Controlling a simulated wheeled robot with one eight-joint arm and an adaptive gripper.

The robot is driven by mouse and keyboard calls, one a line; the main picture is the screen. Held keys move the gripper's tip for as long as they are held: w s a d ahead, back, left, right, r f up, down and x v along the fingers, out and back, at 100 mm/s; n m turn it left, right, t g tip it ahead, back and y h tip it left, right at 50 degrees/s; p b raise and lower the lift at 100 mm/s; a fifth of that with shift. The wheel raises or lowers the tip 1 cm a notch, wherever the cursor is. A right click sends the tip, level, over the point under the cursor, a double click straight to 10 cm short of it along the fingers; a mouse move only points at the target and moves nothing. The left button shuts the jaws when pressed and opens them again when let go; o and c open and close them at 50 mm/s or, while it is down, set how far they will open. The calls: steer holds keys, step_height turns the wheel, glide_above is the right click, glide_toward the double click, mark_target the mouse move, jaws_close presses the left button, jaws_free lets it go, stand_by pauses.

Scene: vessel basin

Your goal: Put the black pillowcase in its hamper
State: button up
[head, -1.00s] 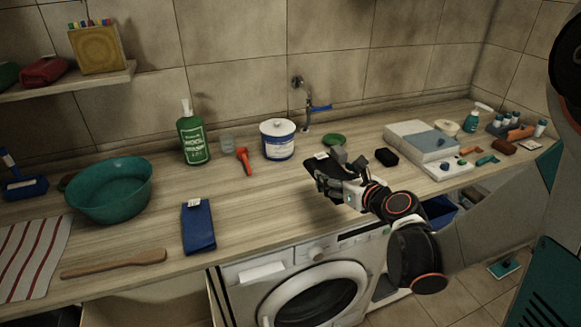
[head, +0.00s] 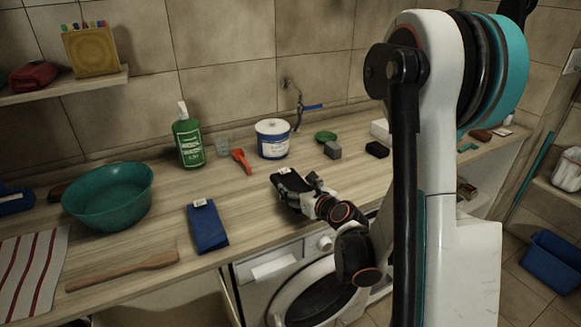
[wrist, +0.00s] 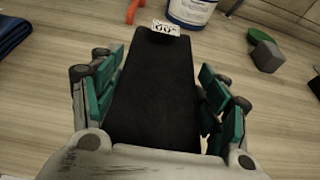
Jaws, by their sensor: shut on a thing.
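The black pillowcase (head: 285,180) is a folded dark cloth with a white label at its far end. It is held in my gripper (head: 306,190), above the front part of the counter over the washing machine. In the wrist view the pillowcase (wrist: 153,90) lies lengthwise between the teal-padded fingers of my gripper (wrist: 160,100), and its label points toward the white tub. I cannot tell which container is its hamper. A blue bin (head: 552,262) stands on the floor at the far right.
On the counter (head: 160,225) are a folded blue cloth (head: 207,227), a teal basin (head: 108,196), a green bottle (head: 188,142), a white tub (head: 272,140) and a grey block (head: 332,150). The washing machine (head: 310,290) is below. My arm hides much of the right side.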

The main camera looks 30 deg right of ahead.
mark_target(287, 174)
steer(key=w+p, duration=0.3)
steer(key=w, duration=0.2)
steer(key=w+p, duration=0.2)
steer(key=w, duration=0.1)
steer(key=shift+w+a+r+p, duration=0.1)
steer(key=shift+a+r+p, duration=0.05)
steer(key=shift+r+p, duration=0.2)
steer(key=x, duration=0.2)
steer(key=r+b+x, duration=0.1)
steer(key=x, duration=0.4)
steer(key=shift+w+r, duration=0.15)
steer(key=shift+w, duration=0.45)
steer(key=shift+f+b, duration=0.8)
steer(key=shift+f, duration=0.9)
steer(key=shift+f, duration=0.15)
steer(key=o, duration=1.2)
steer(key=shift+o, duration=0.2)
steer(key=shift+r, duration=0.2)
